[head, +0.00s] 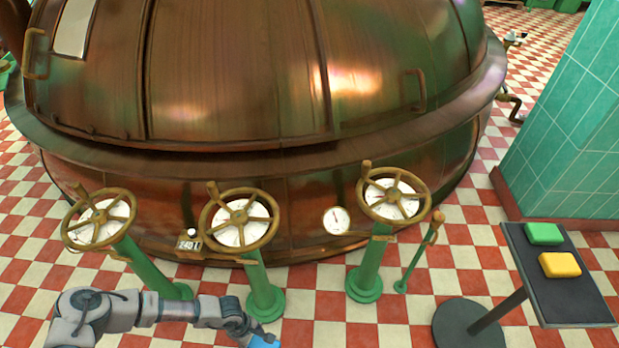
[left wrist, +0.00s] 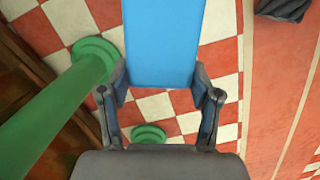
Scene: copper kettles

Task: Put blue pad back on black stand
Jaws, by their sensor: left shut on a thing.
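The blue pad (left wrist: 163,40) is held between the two fingers of my left gripper (left wrist: 160,84) in the left wrist view. In the head view, my left gripper (head: 250,336) and a small part of the blue pad (head: 265,341) show at the bottom edge; the rest of the pad is cut off. The black stand (head: 586,308) is at the right, well apart from the gripper. Its tilted top carries a green pad (head: 543,233) and a yellow pad (head: 559,265), with bare surface below the yellow one. My right gripper is not in view.
A large copper kettle (head: 240,70) fills the back. Several green valve posts with brass wheels (head: 240,220) stand in front of it, near my left arm. A brass-handled lever (head: 420,250) stands left of the stand. A green tiled pillar (head: 565,130) rises behind the stand.

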